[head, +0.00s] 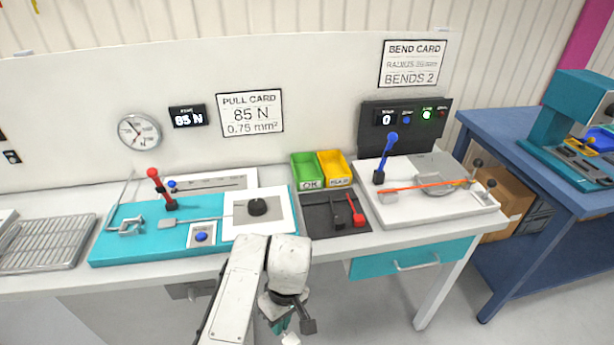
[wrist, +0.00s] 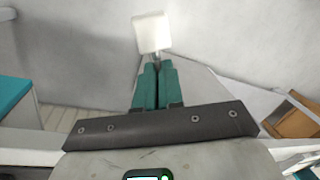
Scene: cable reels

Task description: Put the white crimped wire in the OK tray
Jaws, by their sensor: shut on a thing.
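My gripper (wrist: 156,85) has teal fingers shut on a small white piece (wrist: 152,34) with a flat, square end and a thin neck. It looks like the white crimped wire, though no length of wire or crimp can be made out. In the head view my gripper (head: 283,328) is low at the bottom edge, in front of the bench, with a bit of white at its tips. The OK tray (head: 311,184) is a green open bin at the back of the bench, up and right of my gripper. Its inside looks empty.
A yellow bin (head: 341,181) stands against the OK tray's right side. A dark plate with a red-knobbed lever (head: 357,217) lies in front of the bins. The teal pull tester (head: 130,242) is left, the bend tester (head: 425,208) with an orange strip right.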

